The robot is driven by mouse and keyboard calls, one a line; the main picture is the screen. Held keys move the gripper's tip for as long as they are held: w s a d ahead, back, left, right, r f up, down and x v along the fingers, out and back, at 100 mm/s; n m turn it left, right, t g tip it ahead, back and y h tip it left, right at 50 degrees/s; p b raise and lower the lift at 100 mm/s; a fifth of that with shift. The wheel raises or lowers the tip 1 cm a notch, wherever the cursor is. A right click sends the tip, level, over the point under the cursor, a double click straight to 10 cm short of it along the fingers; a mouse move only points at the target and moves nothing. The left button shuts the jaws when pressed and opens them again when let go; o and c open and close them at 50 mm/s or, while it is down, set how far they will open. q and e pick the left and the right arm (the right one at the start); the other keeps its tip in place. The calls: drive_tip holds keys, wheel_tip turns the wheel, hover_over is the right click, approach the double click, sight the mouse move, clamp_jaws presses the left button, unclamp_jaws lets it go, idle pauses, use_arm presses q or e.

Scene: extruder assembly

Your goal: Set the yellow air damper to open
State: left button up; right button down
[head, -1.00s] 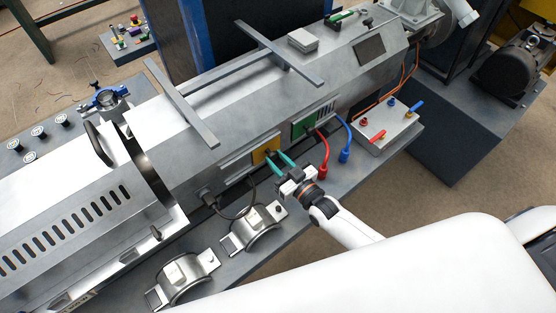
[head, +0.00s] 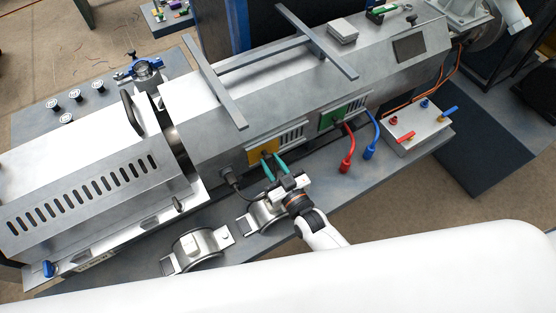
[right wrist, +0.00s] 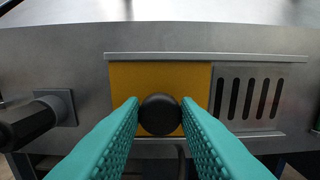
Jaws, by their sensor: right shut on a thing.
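The yellow air damper (head: 262,153) is a flat plate in a rail on the side of the barrel cover. It sits at the left part of its rail, with dark vent slots bare to its right. It also fills the middle of the right wrist view (right wrist: 135,84), with a black knob (right wrist: 159,114) at its lower right part. My right gripper (head: 272,161) has its teal fingers shut on that knob, one finger on each side. In the head view the fingers partly hide the knob. My left gripper is not in view.
A green damper (head: 335,118) with open slots is to the right. Red (head: 347,150) and blue (head: 370,147) hoses hang beside it. A black cable plug (head: 227,176) is at the left. Metal clamp bands (head: 197,248) lie on the ledge below.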

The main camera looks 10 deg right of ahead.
drive_tip(key=shift+s+a+f, duration=0.1)
drive_tip(key=shift+a, duration=0.1)
drive_tip(key=c, duration=1.1)
unclamp_jaws()
drive_tip(key=shift+a, duration=0.1)
drive_tip(key=shift+s+d, duration=0.2)
drive_tip(key=b+v, duration=0.1)
drive_tip(key=v, duration=1)
drive_tip(key=shift+s+b, duration=0.35)
drive_tip(key=shift+w, duration=0.1)
